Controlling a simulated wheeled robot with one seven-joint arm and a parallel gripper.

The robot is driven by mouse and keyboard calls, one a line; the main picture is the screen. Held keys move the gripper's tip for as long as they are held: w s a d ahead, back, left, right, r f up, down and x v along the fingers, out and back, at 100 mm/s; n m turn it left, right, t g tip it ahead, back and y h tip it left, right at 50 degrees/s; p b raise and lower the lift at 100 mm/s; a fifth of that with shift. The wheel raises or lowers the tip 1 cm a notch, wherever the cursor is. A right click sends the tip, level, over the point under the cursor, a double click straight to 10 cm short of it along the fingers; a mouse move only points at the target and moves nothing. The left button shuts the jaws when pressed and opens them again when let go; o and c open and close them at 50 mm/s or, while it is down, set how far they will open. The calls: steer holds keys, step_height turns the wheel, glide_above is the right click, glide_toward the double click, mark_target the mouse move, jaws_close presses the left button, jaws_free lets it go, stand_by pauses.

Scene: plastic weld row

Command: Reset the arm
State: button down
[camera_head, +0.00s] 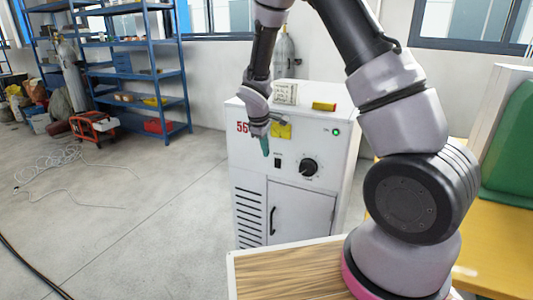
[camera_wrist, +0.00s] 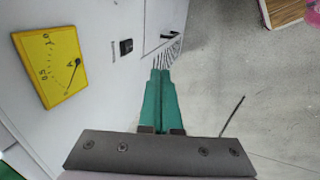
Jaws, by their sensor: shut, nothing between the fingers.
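My gripper (camera_head: 266,146) hangs at the end of my bent arm, pointing down, in front of the upper front of a white machine cabinet (camera_head: 300,215). In the wrist view, its two green fingers (camera_wrist: 159,85) lie side by side, shut and empty. The cabinet's front (camera_wrist: 100,55) runs along the left of the wrist view. A yellow gauge (camera_wrist: 52,62) with a needle sits there, and it shows partly behind my gripper in the head view (camera_head: 282,130). I cannot tell whether the gripper touches the cabinet.
The cabinet has a black knob (camera_head: 309,167), a green light (camera_head: 336,132) and a handled door. A box (camera_head: 285,92) and a yellow-red item (camera_head: 324,106) lie on top. Blue shelves (camera_head: 135,75) and a red machine (camera_head: 94,126) stand left. Cables (camera_head: 62,160) cross the otherwise open floor.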

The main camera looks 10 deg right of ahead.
steer(key=s+d+r+m+y, duration=0.1)
steer(key=s+d+r+m, duration=0.2)
steer(key=r, duration=0.4)
steer(key=s+d+r+m+t, duration=0.1)
steer(key=s+d+r+m, duration=0.1)
steer(key=s+r, duration=0.35)
steer(key=s+d+r+m+y, duration=0.1)
steer(key=d+r+m, duration=0.2)
steer(key=r, duration=0.6)
steer(key=s+r+m+t+y, duration=0.1)
steer(key=s+r+m, duration=0.2)
steer(key=s, duration=0.6)
steer(key=s+d+r+m+t+y, duration=0.1)
steer(key=s+r+m+t, duration=0.1)
steer(key=s+r+m, duration=0.2)
steer(key=s+r, duration=0.3)
steer(key=s, duration=0.2)
steer(key=shift+r, duration=0.15)
